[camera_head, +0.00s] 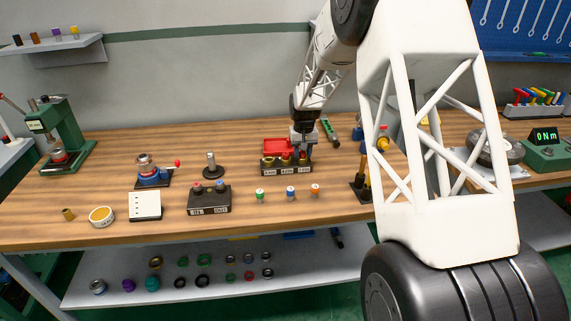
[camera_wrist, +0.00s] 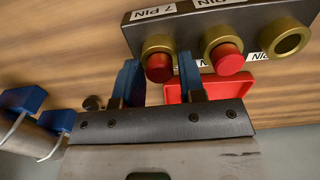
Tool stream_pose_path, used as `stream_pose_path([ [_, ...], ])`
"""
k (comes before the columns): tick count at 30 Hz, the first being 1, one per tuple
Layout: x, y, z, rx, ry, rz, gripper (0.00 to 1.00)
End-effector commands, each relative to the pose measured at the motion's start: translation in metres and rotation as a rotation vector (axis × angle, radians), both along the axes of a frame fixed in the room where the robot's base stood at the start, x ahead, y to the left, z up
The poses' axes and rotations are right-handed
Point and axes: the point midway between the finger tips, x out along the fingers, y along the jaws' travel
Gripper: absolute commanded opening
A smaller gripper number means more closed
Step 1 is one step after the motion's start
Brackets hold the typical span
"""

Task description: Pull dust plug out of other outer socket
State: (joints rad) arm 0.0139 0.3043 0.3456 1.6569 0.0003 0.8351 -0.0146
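The dark socket block (camera_wrist: 205,22) has three brass sockets in a row. In the wrist view, red dust plugs sit in the left outer socket (camera_wrist: 155,45) and the middle socket (camera_wrist: 218,36). The right outer socket (camera_wrist: 288,41) is open and empty. My gripper (camera_wrist: 158,72) has its blue fingers apart, one on each side of the left outer plug (camera_wrist: 159,67), with narrow gaps showing. In the head view the block (camera_head: 287,171) is partly covered by my gripper (camera_head: 302,156) at its right end.
A red tray (camera_head: 278,146) stands right behind the block. A second dark block (camera_head: 209,202) and small coloured connectors (camera_head: 290,192) stand nearer the front. A green tool (camera_head: 329,131) lies behind to the right.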

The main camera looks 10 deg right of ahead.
Motion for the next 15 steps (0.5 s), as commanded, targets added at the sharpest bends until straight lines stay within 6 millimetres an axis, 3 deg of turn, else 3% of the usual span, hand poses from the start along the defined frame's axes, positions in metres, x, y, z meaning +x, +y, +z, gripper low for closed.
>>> stream_pose_path([
  [1,0.0,0.0,0.0001,0.0,0.0,0.0,0.29],
  [7,0.0,0.0,0.0001,0.0,0.0,0.0,0.0],
  [8,0.0,0.0,0.0001,0.0,0.0,0.0,0.0],
  [9,0.0,0.0,0.0002,0.0,0.0,0.0,0.21],
  [13,0.0,0.0,0.0002,0.0,0.0,0.0,0.01],
  [15,0.0,0.0,0.0002,0.0,0.0,0.0,0.0],
])
